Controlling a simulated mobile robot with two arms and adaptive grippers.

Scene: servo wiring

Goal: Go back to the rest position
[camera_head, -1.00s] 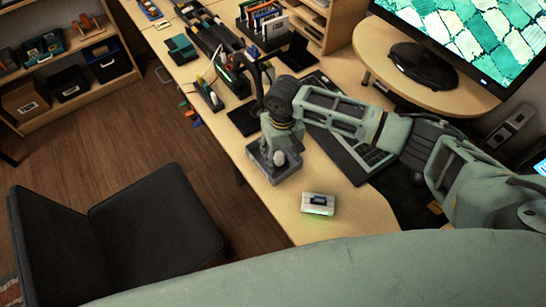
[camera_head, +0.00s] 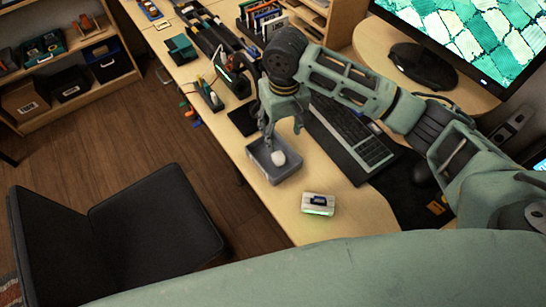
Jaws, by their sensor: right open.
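My right gripper (camera_head: 284,128) is above the desk at the centre of the view, pointing down. Its fingers are apart and hold nothing that I can see. Just below it is a small grey tray (camera_head: 262,165) with a white rounded object (camera_head: 279,158) in it. The fingertips are near the tray's far side, and I cannot tell how high above it they are. A small white device (camera_head: 318,203) with a dark screen and a green glow lies on the desk to the right. My left gripper is not in view.
A keyboard (camera_head: 350,135) lies under my right arm. A monitor (camera_head: 475,35) stands on a raised wooden shelf (camera_head: 372,45). Tools and holders fill the far desk. A black chair (camera_head: 150,215) stands left of the desk. Bare desk surrounds the white device.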

